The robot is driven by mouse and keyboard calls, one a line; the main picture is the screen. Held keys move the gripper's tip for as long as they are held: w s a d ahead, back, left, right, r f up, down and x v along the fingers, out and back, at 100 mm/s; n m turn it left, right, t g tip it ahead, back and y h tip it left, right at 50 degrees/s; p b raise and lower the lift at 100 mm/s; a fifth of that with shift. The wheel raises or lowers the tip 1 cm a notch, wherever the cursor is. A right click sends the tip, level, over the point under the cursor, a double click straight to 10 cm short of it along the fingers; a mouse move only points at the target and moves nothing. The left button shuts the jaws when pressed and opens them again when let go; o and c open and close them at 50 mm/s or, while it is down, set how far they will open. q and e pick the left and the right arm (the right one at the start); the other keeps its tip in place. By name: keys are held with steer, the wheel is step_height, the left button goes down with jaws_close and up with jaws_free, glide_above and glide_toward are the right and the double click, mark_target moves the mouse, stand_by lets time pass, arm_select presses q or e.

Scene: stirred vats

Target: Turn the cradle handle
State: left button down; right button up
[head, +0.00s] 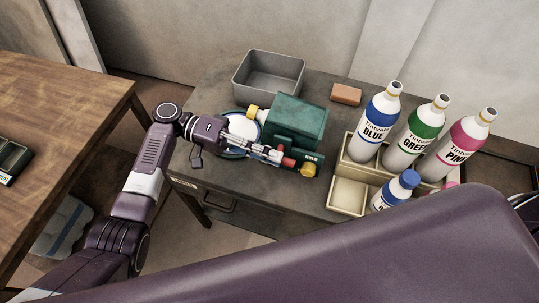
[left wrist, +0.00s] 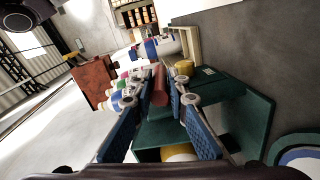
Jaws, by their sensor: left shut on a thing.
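The green cradle (head: 298,118) stands on the grey table, with a small "HOLD" label on its near right side. Its handle has a red grip (head: 288,162), which also shows in the left wrist view (left wrist: 159,85). My left gripper (head: 274,156) reaches in from the left and is shut on this red grip. In the left wrist view its blue-padded fingers (left wrist: 160,98) lie on either side of the grip. A yellow knob (head: 308,171) sits just right of the handle, and another (head: 252,112) is on the cradle's left side. My right gripper is not in view.
A white round vessel with a blue rim (head: 231,151) is partly behind my left gripper. A grey bin (head: 270,88) and an orange-brown block (head: 346,94) are at the back. Blue, green and pink tint bottles (head: 405,145) stand in a cream rack at right. A wooden table (head: 70,110) is at left.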

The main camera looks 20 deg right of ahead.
arm_select(q)
steer(key=c, duration=1.9)
jaws_free()
steer(key=v, duration=1.2)
